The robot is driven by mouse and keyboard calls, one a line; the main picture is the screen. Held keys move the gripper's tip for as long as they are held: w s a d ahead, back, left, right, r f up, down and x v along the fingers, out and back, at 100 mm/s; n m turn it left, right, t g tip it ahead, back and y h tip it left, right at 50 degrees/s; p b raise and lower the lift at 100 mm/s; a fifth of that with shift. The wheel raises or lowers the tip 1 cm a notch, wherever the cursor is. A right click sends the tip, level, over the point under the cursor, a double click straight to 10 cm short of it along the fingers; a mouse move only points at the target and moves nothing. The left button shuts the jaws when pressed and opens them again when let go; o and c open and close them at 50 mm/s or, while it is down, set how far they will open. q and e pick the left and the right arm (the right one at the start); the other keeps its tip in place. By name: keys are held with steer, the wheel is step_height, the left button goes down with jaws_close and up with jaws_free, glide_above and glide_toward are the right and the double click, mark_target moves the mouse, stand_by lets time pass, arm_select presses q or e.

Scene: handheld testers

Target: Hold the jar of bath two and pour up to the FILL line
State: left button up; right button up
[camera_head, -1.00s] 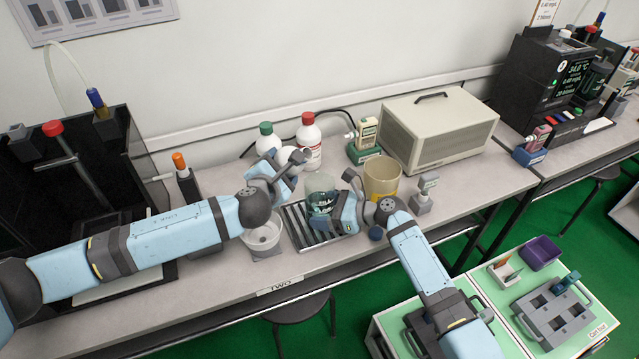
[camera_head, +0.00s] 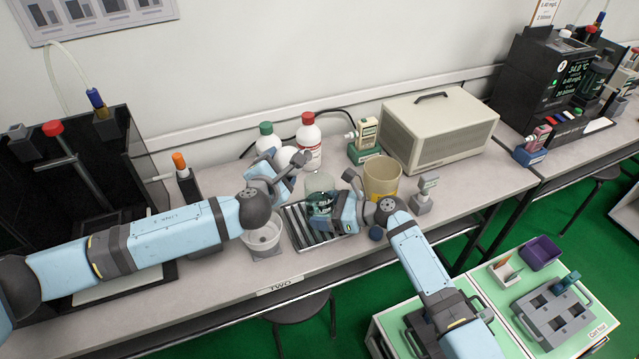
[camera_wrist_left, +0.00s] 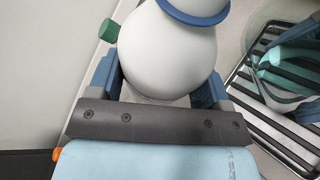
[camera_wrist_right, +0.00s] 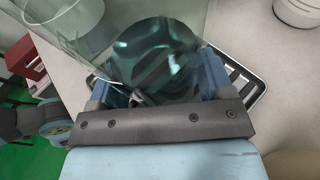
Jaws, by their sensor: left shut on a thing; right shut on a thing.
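The clear glass jar (camera_head: 320,182) stands over the slatted metal rack (camera_head: 300,232). My right gripper (camera_head: 335,208) is shut around its lower part. In the right wrist view the jar (camera_wrist_right: 155,55) looks teal low down and clear above; I cannot make out a FILL line. My left gripper (camera_head: 280,174) is shut on a round white vessel (camera_head: 285,157), held up left of the jar. In the left wrist view the white vessel (camera_wrist_left: 165,55) has a blue rim and sits between the fingers, apart from the jar (camera_wrist_left: 290,60). I see no stream between them.
A yellowish beaker (camera_head: 381,180) stands right of the jar. A green-capped bottle (camera_head: 267,138) and a red-capped bottle (camera_head: 309,140) stand behind, near the wall. A beige box (camera_head: 440,130) fills the back right.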

mark_target(289, 156)
arm_select(q)
steer(key=shift+w+a+r+m+t+y, duration=0.25)
steer(key=shift+r+m+t, duration=0.2)
steer(key=shift+m, duration=0.45)
stand_by(2.0)
steer(key=shift+a+r+m+t, duration=0.25)
steer(key=shift+r+m+t, duration=0.3)
steer(key=shift+m, duration=0.55)
stand_by(2.4)
steer(key=n, duration=0.1)
steer(key=f+n+g, duration=0.1)
steer(key=shift+s+d+f+n, duration=0.1)
steer(key=shift+d+f+n, duration=0.2)
steer(key=shift+n, duration=0.1)
steer(key=shift+r, duration=0.1)
steer(key=d+r+n+g, duration=0.1)
steer(key=s+d+r+n+h, duration=0.1)
steer(key=n, duration=0.1)
steer(key=s+d+r+n+g+h, duration=0.1)
steer(key=r, duration=0.1)
steer(key=shift+d+r+n+g, duration=0.1)
steer(key=shift+n+g, duration=0.2)
step_height(289, 156, up, 7)
steer(key=s+d+n+g+h, duration=0.1)
steer(key=d+n, duration=0.1)
steer(key=shift+r+n, duration=0.2)
steer(key=shift+n, duration=0.1)
